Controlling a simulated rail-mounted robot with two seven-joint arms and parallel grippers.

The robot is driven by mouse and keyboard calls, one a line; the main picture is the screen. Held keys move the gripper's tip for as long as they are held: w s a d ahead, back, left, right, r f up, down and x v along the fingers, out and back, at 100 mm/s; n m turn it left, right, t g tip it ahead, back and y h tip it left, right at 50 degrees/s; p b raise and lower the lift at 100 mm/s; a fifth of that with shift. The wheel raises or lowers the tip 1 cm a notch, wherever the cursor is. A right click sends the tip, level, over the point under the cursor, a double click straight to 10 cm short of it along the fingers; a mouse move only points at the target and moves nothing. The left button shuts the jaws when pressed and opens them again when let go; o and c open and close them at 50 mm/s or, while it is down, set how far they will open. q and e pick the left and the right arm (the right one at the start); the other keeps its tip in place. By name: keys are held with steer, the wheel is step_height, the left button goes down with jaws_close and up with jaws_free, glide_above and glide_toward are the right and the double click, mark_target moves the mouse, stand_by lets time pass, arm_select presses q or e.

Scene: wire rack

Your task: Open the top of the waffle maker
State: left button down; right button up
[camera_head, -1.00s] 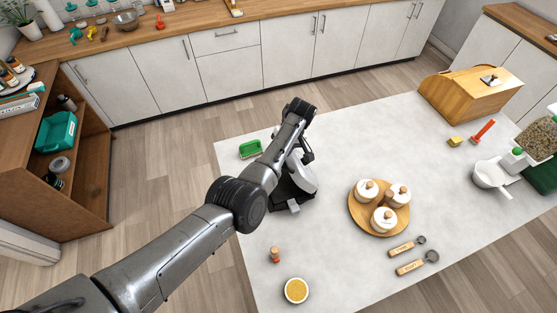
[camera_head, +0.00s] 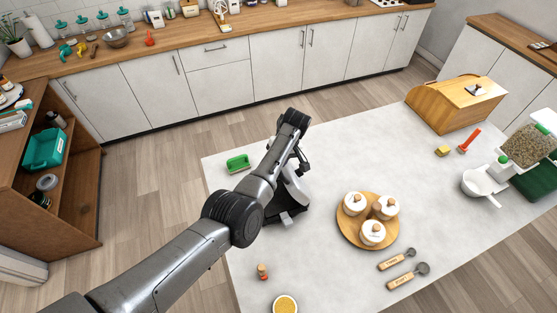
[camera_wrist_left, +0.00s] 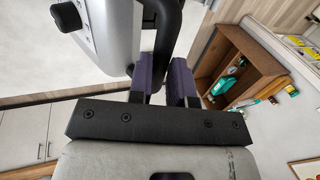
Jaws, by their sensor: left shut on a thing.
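The waffle maker (camera_head: 294,188) has a silver-grey top and a dark base. It sits on the light tabletop, partly hidden behind my left arm in the head view. In the left wrist view, its silver housing (camera_wrist_left: 112,35) with a black knob is at the upper left, and its black handle (camera_wrist_left: 166,30) runs down to my fingers. My left gripper (camera_wrist_left: 167,82) is shut on this handle, with a purple-padded finger on each side. It also shows in the head view (camera_head: 299,158) beside the top. I cannot tell the lid's exact angle. My right gripper is not in view.
A green tray (camera_head: 238,163) lies left of the waffle maker. A round wooden board (camera_head: 345,232) with white jars is to its right. The table's left edge is close.

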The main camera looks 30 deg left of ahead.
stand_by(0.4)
arm_select(q)
steer(key=c, duration=1.3)
jaws_free()
steer(key=shift+c, duration=0.2)
steer(key=shift+r, duration=0.1)
steer(key=shift+w+d+r, duration=0.1)
steer(key=shift+d+r, duration=0.05)
steer(key=shift+r, duration=0.2)
steer(key=b+v, duration=0.1)
steer(key=v, duration=1.1)
steer(key=shift+r+b, duration=0.3)
steer(key=shift+r, duration=0.1)
steer(key=shift+c, duration=0.3)
